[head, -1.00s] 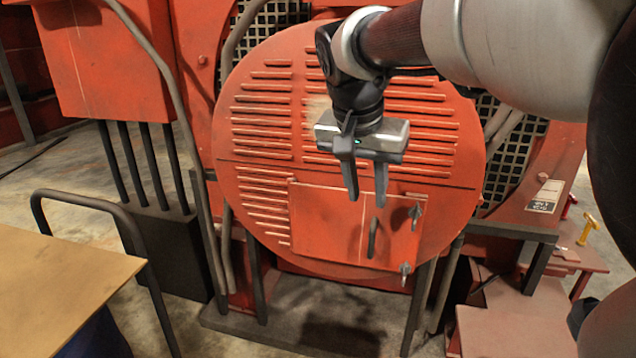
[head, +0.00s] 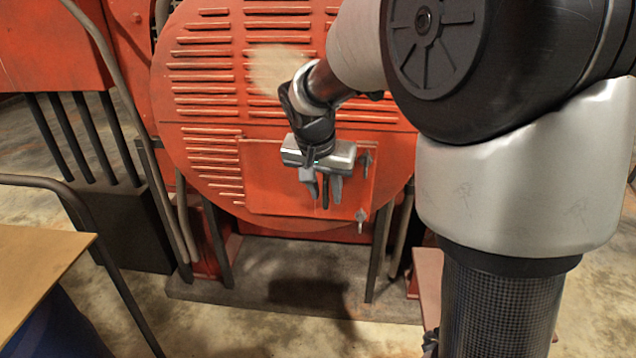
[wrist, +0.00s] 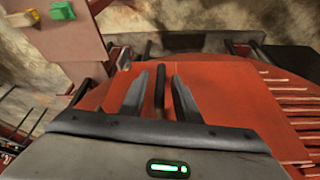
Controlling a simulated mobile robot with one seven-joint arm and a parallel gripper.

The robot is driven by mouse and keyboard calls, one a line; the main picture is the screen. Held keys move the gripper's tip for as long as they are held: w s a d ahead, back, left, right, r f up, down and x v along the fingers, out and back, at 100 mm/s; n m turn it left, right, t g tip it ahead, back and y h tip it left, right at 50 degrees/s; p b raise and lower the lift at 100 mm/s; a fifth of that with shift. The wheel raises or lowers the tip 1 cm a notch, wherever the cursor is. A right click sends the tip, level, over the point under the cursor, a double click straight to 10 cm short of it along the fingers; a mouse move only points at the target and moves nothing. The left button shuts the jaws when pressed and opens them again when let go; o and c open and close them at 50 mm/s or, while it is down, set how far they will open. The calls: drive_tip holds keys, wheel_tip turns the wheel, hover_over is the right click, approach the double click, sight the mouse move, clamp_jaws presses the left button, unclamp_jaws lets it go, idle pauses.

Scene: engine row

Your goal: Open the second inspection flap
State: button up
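The inspection flap (head: 284,190) is a red rectangular panel low on the large round louvred cover (head: 205,130). It looks shut, lying flat against the cover. Two small metal latches, an upper one (head: 366,162) and a lower one (head: 361,216), sit at its right edge. A dark bar handle (head: 325,192) stands on the flap, and it also shows in the wrist view (wrist: 160,88). My gripper (head: 322,196) is in front of the flap with its fingers apart. In the wrist view the fingers lie on either side of the handle with gaps; I cannot tell their depth relative to it.
A tan-topped table (head: 35,265) with a dark rail (head: 85,215) stands at the front left. Dark pipes (head: 105,140) run down into a black box behind it. A grey plinth (head: 290,280) lies below the cover. Yellow and green pieces (wrist: 62,11) show in the wrist view.

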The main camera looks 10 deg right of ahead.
clamp_jaws()
drive_tip(key=shift+s, duration=0.1)
